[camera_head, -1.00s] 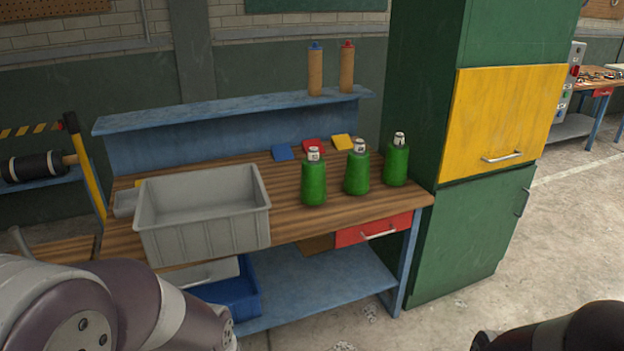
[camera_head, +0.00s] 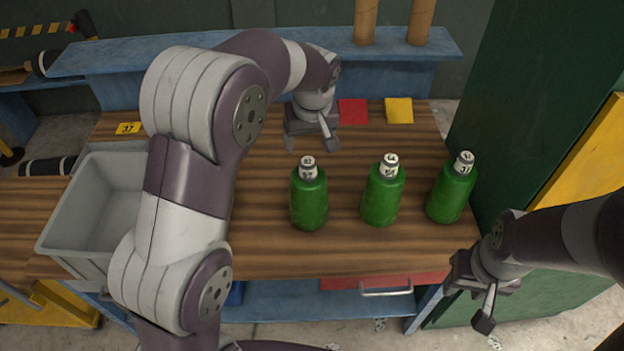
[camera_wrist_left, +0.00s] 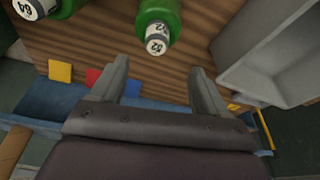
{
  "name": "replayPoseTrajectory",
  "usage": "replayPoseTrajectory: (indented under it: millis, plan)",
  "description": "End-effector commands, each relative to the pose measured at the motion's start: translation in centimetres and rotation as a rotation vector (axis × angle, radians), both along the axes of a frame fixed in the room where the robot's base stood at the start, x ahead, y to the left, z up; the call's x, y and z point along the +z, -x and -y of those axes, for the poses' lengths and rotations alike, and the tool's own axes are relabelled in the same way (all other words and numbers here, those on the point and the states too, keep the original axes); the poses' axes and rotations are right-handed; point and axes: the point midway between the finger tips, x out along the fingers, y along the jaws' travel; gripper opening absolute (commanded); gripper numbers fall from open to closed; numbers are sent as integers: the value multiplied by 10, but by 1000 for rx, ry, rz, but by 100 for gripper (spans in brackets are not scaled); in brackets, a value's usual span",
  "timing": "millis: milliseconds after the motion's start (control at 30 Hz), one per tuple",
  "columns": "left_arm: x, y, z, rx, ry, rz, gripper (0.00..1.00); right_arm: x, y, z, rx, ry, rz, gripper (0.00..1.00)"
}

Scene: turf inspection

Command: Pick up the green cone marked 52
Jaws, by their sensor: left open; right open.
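Three green cones with white labelled tips stand upright in a row on the wooden bench top (camera_head: 270,250). The left cone (camera_head: 309,200) has a label that seems to read 52 in the left wrist view (camera_wrist_left: 157,22). The middle cone (camera_head: 382,197) seems to read 64 there (camera_wrist_left: 62,8). The right cone (camera_head: 450,195) seems to read 37. My left gripper (camera_head: 312,142) is open and empty, behind and above the left cone, apart from it. Its fingers also show in the wrist view (camera_wrist_left: 160,80). My right gripper (camera_head: 472,300) is open and empty off the bench's front right corner.
A grey bin (camera_head: 62,215) stands on the bench's left, partly hidden by my left arm. Red (camera_head: 353,112) and yellow (camera_head: 399,111) cards lie at the back, before a blue shelf (camera_head: 420,42) holding brown tubes. A green cabinet (camera_head: 520,110) stands close to the right.

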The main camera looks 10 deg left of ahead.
Motion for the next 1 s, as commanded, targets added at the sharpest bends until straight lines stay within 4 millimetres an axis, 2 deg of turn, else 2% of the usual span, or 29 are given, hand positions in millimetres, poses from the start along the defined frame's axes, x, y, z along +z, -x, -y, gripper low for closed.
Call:
replayPoseTrajectory:
  millis: [67, 200, 300, 400, 567, 700, 933, 967, 1000]
  plan:
    - [-4, -9, 0, 23, -4, 3, 75, 7, 0, 0, 0, 0, -1, 43]
    - [-36, -17, -4, 28, -3, 4, 75, 13, 0, 0, 0, 0, -1, 43]
    - [-55, -22, -6, 27, -3, 6, 75, 17, 0, 0, 0, 0, -1, 43]
    - [-65, -25, -7, 26, -2, 8, 75, 19, 0, 0, 0, 0, -1, 43]
    - [-88, -32, -8, 25, -2, 7, 75, 37, 0, 0, 0, 0, -1, 43]
    - [-111, -37, -11, 26, -2, 10, 75, 41, 0, 0, 0, 0, 0, 43]
    - [-117, -39, -11, 26, -1, 12, 75, 39, 0, 0, 0, 0, -1, 43]
    - [-117, -39, -11, 26, -1, 12, 72, 39, 0, 0, 0, 0, -1, 43]
    - [-117, -39, -11, 26, -1, 12, 59, 39, 0, 0, 0, 0, -1, 43]
